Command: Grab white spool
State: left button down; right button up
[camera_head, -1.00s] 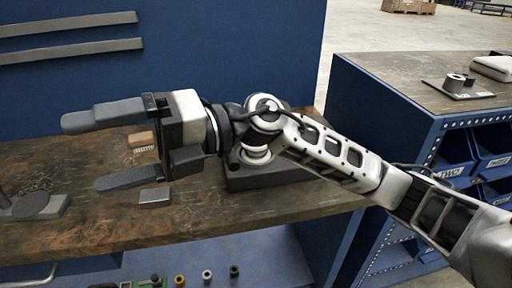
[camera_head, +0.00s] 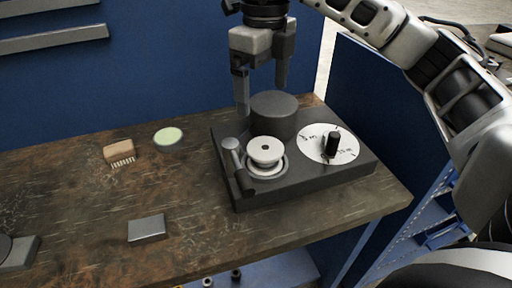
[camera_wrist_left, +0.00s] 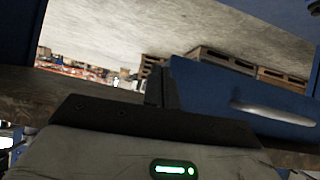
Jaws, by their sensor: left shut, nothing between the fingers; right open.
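The white spool (camera_head: 265,149) sits upright in a pale ring on the left part of a dark machine base (camera_head: 310,180) on the workbench. My right gripper (camera_head: 263,98) points down with its fingers apart, above and behind the spool, near a dark round cylinder (camera_head: 274,112). It holds nothing and is apart from the spool. My left gripper shows only in the left wrist view (camera_wrist_left: 161,87), with its fingers together and nothing between them.
A lever with a grey knob (camera_head: 231,143) stands close to the spool's left. A white dial with a black knob (camera_head: 332,145) is on its right. A brush (camera_head: 118,151), a green disc (camera_head: 168,136) and a grey block (camera_head: 147,228) lie on the bench (camera_head: 195,200). The front bench area is mostly clear.

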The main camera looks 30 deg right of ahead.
jog(key=b, duration=0.2)
send_over(265, 148)
jog(key=f, duration=0.7)
jog(key=shift+w+f, duration=0.25)
jog(key=shift+w, duration=0.05)
jog(key=shift+s+d+f, duration=0.1)
jog(key=shift+s+f, duration=0.05)
jog(key=shift+f, duration=1.45)
jog(key=shift+s+f, duration=0.1)
jog(key=shift+f, duration=1.5)
jog(key=c, duration=1.1)
